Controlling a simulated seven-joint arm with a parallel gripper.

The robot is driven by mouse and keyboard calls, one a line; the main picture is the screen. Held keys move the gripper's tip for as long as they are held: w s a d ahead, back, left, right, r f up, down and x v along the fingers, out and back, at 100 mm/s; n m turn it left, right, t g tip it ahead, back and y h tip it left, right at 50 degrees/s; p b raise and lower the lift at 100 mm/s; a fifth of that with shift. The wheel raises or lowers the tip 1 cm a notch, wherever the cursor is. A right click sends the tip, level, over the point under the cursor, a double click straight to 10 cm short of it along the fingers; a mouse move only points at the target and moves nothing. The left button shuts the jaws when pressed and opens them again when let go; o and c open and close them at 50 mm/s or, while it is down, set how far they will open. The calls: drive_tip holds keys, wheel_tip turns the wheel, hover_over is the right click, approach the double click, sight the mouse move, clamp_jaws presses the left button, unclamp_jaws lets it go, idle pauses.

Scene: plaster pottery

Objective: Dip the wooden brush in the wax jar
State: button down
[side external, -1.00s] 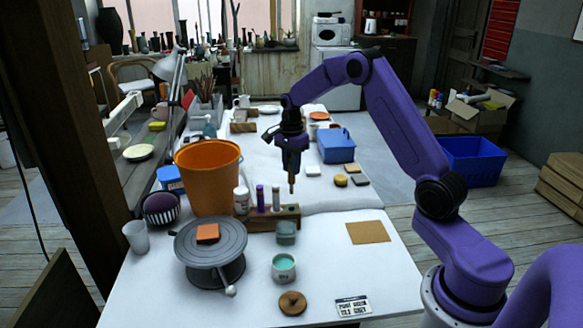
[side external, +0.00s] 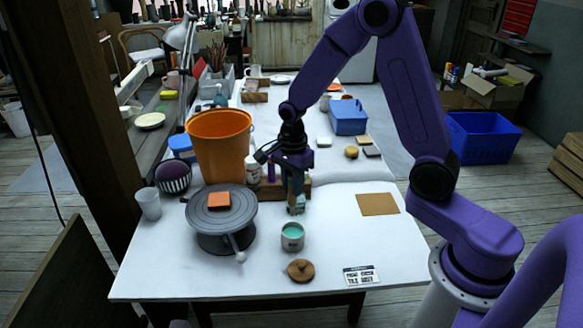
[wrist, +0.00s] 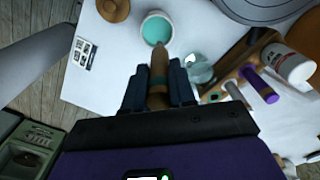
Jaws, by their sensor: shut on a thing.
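My gripper (side external: 294,182) is shut on the wooden brush (wrist: 159,62), which shows between the dark fingers in the wrist view with a green band around it. In the side view the brush is hard to make out against the fingers. The wax jar (side external: 292,236), a pale cup with teal wax in it, stands upright and open on the table, just nearer the camera than my gripper. The jar also shows in the wrist view (wrist: 157,29), ahead of the brush. The brush's far end appears close to the jar's rim there; I cannot tell its height.
A wooden lid (side external: 301,269) lies in front of the jar. A turntable (side external: 222,210) with an orange block stands left. A label card (side external: 361,275) lies right.

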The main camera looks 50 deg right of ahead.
sight(293, 207)
drive_tip(key=shift+s+a+f, duration=0.15)
drive_tip(key=shift+s+a, duration=0.05)
drive_tip(key=shift+s, duration=0.15)
drive_tip(key=shift+f, duration=3.7)
drive_tip(key=shift+w+r, duration=0.1)
drive_tip(key=shift+r, duration=3.75)
